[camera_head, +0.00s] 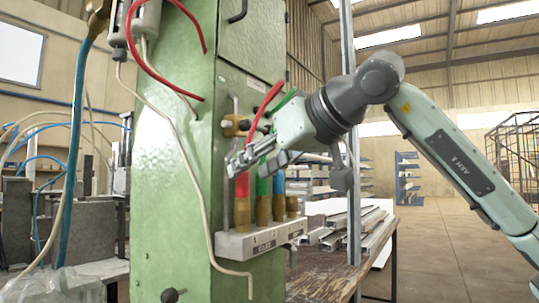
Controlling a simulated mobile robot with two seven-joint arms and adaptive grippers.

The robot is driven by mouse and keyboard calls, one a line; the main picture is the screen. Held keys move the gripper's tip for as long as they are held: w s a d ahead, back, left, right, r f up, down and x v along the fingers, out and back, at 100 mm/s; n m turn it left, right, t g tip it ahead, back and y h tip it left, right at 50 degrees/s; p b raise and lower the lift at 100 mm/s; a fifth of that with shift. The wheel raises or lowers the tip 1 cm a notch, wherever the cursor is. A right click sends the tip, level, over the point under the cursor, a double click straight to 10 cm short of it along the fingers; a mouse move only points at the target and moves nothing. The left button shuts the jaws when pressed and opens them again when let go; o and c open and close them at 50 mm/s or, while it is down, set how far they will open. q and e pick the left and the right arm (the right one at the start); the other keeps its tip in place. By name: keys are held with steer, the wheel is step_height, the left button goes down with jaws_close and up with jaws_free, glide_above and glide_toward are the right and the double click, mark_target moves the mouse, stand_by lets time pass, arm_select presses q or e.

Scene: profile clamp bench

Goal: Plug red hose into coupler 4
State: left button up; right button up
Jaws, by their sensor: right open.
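My right gripper (247,162) reaches in from the right, its open fingers pointing left in front of the green cabinet. A red hose (263,108) comes down from the upper right behind the gripper. A red length (243,187) shows again below the fingers, above a brass fitting (242,213); the gripper hides whether the two are one hose. Whether the fingers touch the hose cannot be told. The light coupler block (259,240) carries several brass fittings in a row, with green and blue lengths above others. Its numbers are too small to read surely, so coupler 4 is not certain. My left gripper is not in view.
The green cabinet (165,180) stands close behind the block. A brass valve (236,125) juts out beside the gripper. Another red hose (139,55) and a pale cable hang at the upper left. A bench (325,283) with metal profiles (345,225) stands right of the cabinet.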

steer(key=shift+x, duration=0.95)
steer(key=shift+w+a+f, duration=0.1)
steer(key=shift+w+a, duration=0.05)
steer(key=shift+a, duration=0.05)
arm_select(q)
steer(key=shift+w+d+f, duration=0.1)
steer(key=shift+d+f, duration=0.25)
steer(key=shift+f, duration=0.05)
arm_select(e)
jaws_close()
steer(key=c, duration=0.7)
jaws_free()
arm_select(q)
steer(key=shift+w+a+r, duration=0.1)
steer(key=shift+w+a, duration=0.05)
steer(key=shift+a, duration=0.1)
arm_select(e)
jaws_close()
arm_select(q)
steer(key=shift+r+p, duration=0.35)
steer(key=shift+p, duration=0.15)
arm_select(e)
steer(key=shift+r, duration=0.55)
